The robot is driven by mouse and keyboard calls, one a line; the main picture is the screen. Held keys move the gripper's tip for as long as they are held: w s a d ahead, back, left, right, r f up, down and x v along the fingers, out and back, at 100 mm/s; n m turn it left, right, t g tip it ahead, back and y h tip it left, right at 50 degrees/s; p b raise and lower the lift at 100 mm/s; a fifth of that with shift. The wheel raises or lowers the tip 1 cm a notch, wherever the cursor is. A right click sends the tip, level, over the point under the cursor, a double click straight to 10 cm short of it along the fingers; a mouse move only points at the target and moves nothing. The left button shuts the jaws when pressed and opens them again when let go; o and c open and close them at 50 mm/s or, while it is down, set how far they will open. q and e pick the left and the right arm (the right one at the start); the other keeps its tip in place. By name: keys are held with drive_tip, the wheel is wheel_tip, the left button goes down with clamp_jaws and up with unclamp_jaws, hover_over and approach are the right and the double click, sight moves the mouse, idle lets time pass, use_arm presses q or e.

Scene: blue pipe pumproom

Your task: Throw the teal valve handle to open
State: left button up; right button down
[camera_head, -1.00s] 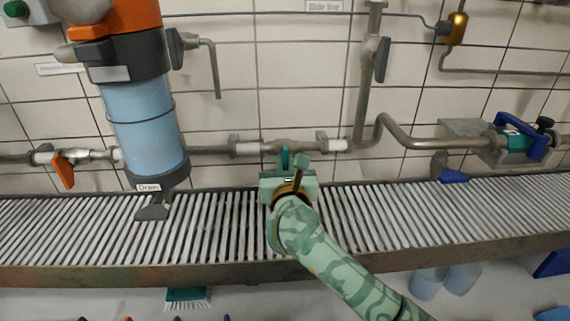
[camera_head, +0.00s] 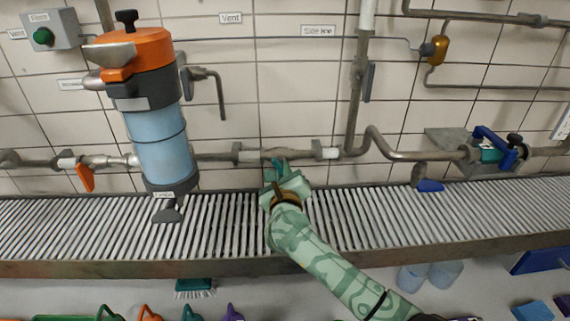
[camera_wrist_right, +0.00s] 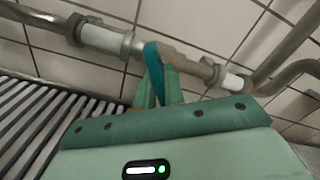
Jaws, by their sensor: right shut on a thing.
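The teal valve handle (camera_wrist_right: 154,68) sits at a grey valve on the wall pipe (camera_head: 222,156). In the right wrist view it stands up between the fingers of my right gripper (camera_wrist_right: 158,86), which is shut on it. In the head view only a small teal part of the handle (camera_head: 279,163) shows, just below the pipe. My right gripper (camera_head: 279,175) hides much of the valve there, and its green arm comes in from the lower right. My left gripper is not in view.
A blue filter with an orange top (camera_head: 158,130) stands left of the gripper. An orange lever (camera_head: 85,178) is further left, and a blue lever (camera_head: 430,185) and blue-handled pump (camera_head: 490,150) are at right. A slatted grating (camera_head: 385,215) runs below the pipe.

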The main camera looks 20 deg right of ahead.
drive_tip(key=n+p, duration=0.2)
drive_tip(key=shift+r+n+p, duration=0.3)
drive_tip(key=shift+r+n, duration=0.05)
drive_tip(key=shift+n, duration=0.05)
drive_tip(key=n+p, duration=0.3)
drive_tip(key=shift+a+f+n, duration=0.1)
drive_tip(key=shift+f+n, duration=0.05)
drive_tip(key=shift+n, duration=0.15)
drive_tip(key=n+p, duration=0.2)
drive_tip(key=n, duration=0.1)
drive_tip(key=shift+f, duration=0.1)
use_arm(q)
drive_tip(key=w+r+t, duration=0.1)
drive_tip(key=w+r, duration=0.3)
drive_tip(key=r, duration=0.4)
drive_tip(key=shift+p, duration=0.4)
use_arm(e)
drive_tip(key=shift+f+n, duration=0.1)
drive_tip(key=shift+n, duration=0.9)
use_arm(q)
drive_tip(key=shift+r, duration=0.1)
use_arm(e)
drive_tip(key=shift+f, duration=0.1)
drive_tip(key=shift+s, duration=0.1)
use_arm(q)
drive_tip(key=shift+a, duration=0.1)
use_arm(e)
drive_tip(key=c, duration=1.5)
unclamp_jaws()
